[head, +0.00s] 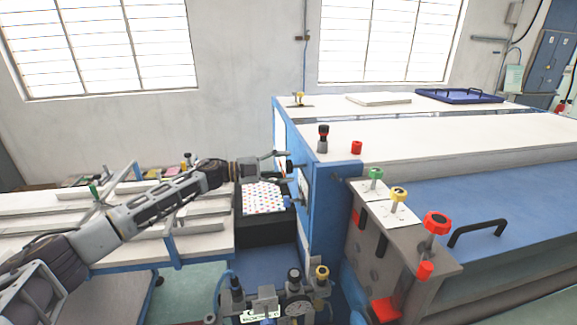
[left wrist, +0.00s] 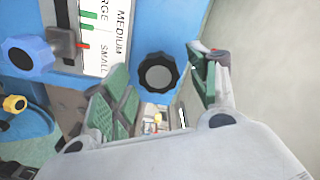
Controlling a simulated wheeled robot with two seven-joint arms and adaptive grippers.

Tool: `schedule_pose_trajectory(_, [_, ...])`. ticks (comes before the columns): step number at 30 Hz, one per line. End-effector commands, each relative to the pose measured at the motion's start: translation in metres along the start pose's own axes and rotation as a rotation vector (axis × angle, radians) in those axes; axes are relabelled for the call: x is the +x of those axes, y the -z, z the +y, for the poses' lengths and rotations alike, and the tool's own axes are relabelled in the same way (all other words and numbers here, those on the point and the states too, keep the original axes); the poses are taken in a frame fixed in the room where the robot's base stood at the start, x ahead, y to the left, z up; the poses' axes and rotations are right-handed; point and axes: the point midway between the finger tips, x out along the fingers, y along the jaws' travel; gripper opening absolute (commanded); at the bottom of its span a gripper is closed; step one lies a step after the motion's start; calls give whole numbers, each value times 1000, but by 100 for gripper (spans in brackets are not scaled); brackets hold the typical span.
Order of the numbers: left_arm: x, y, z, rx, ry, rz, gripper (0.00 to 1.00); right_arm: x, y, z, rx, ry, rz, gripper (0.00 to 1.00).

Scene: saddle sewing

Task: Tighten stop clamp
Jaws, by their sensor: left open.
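My left gripper (head: 277,164) is beside the left face of the blue machine in the head view. In the left wrist view my left gripper (left wrist: 160,82) is open, its green-padded fingers apart. A black lobed knob (left wrist: 157,73) on the blue panel shows between the fingers, with visible gaps on both sides. I take it to be the stop clamp's knob, but it has no label. Left of it is a size scale (left wrist: 107,30) marked MEDIUM and SMALL, with a red-tipped pointer and a blue knob (left wrist: 27,55). My right gripper is in neither view.
A blue-framed machine (head: 329,215) with white tops fills the right. Red, green and yellow knobs stand on its front bracket (head: 400,240). Gauges and valves (head: 285,305) are below. A white bench (head: 205,232) stands under my left arm.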

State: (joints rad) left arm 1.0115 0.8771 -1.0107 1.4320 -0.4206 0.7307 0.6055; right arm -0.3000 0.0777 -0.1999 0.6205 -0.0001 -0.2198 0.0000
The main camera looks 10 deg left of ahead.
Motion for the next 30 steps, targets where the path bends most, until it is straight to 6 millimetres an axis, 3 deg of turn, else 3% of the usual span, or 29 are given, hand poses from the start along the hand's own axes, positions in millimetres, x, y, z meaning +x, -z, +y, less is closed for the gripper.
schedule_pose_trajectory(6, [13,0,0,0,-1,-1,60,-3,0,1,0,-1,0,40])
schedule_pose_trajectory(17, [16,0,1,0,-1,-1,60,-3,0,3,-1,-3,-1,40])
schedule_pose_trajectory(28, [16,0,1,0,-1,-1,15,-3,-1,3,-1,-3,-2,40])
schedule_pose_trajectory(30, [16,0,1,0,-1,-1,14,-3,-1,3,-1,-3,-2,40])
